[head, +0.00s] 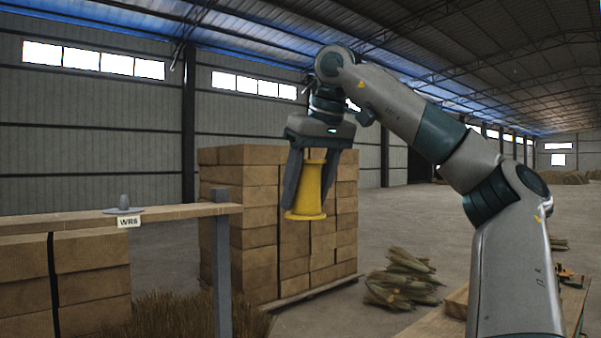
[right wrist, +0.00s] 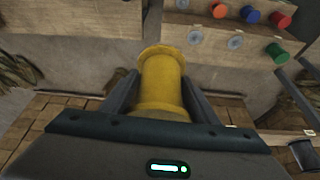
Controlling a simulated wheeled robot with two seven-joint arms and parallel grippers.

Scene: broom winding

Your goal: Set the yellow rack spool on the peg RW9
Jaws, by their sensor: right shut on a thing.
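The yellow spool (head: 310,185) hangs upright in my right gripper (head: 308,198), held between its two fingers, in the air in front of the stacked boxes. In the right wrist view the spool (right wrist: 162,82) sits between the fingers. A grey peg (head: 124,202) on a round base stands on a wooden beam at the left, apart from the spool; its tag (head: 129,222) seems to read WR6. No RW9 label can be read in either view. The right wrist view shows bare grey pegs (right wrist: 195,37) on a board. My left gripper is not in view.
The wooden beam (head: 60,222) rests on a grey post (head: 222,270). Strapped boxes (head: 255,225) stand on a pallet behind the gripper. Straw bundles (head: 403,280) lie on the floor. The board holds blue (right wrist: 220,10), red (right wrist: 251,17) and green (right wrist: 276,53) spools.

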